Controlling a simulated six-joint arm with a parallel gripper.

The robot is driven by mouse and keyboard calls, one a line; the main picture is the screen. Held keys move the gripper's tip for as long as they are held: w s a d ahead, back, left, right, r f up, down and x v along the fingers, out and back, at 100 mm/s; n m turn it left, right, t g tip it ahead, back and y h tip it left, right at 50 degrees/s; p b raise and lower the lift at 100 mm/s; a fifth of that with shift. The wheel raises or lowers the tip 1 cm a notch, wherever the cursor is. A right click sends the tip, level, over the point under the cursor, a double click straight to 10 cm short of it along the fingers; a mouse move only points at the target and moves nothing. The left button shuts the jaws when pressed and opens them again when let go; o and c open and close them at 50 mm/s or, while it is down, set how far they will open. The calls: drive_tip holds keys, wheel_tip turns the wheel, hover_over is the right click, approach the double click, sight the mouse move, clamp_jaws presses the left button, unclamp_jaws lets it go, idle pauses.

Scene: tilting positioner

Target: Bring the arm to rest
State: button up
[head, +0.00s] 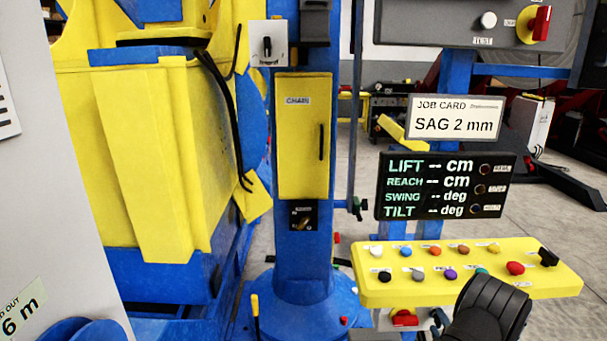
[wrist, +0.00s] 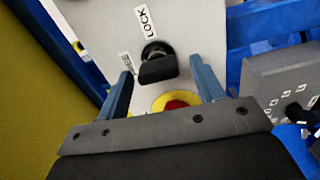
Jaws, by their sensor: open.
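My gripper (wrist: 161,66) shows in the wrist view as two blue fingers standing apart, with nothing held between them. A black knob (wrist: 157,68) on a light grey panel (wrist: 95,22) lies ahead of the fingers, under a label reading LOCK. A red button on a yellow surround (wrist: 176,103) sits below the knob, partly hidden by the gripper's dark front edge. I cannot tell whether a finger touches the panel. I cannot make out my gripper in the head view.
In the head view a yellow button panel (head: 375,292) stands at lower right, below a dark display (head: 446,186) with dashes for values. A blue column (head: 303,250) with a yellow door (head: 303,140) stands mid-picture. A large yellow machine (head: 150,160) fills the left.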

drive_tip(key=m, duration=0.4)
drive_tip(key=shift+r, duration=0.1)
drive_tip(key=m, duration=0.4)
drive_tip(key=shift+s+d+r+m, duration=0.1)
drive_tip(key=shift+m, duration=0.3)
drive_tip(key=m, duration=0.4)
drive_tip(key=shift+d, duration=0.1)
drive_tip(key=shift+d+m, duration=0.1)
drive_tip(key=shift+m, duration=1.8)
drive_tip(key=shift+o, duration=0.5)
